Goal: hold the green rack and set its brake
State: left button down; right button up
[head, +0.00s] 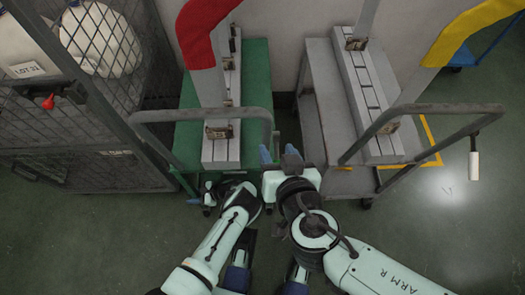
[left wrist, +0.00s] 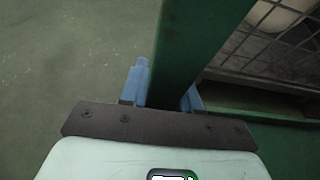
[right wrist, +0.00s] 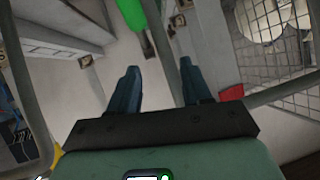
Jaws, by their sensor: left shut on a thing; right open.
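The green rack (head: 258,90) stands left of centre in the head view, with a grey push bar (head: 200,114) across its near end and a pale slotted block on top. My left gripper (head: 207,190) is low at its near end. In the left wrist view the blue fingers (left wrist: 166,88) are shut around a green post (left wrist: 190,45) of the rack. My right gripper (head: 277,154) is open and empty beside the right end of the push bar. In the right wrist view a green grip-like piece (right wrist: 131,12) lies beyond its fingers (right wrist: 158,84); I cannot tell whether it is the brake lever.
A grey rack (head: 316,100) stands to the right, with its own push bar (head: 440,108) and a hanging pale-handled lever (head: 474,165). A mesh cage (head: 100,130) stands close on the left. Red and yellow upright pieces rise above the racks. Floor at the lower right is clear.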

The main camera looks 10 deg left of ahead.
pick_arm(q)
jog(key=shift+s+a, duration=0.15)
jog(key=shift+a, duration=0.05)
jog(key=c, duration=0.7)
grip_release()
jog(key=shift+c, duration=0.2)
jog(key=shift+d, duration=0.1)
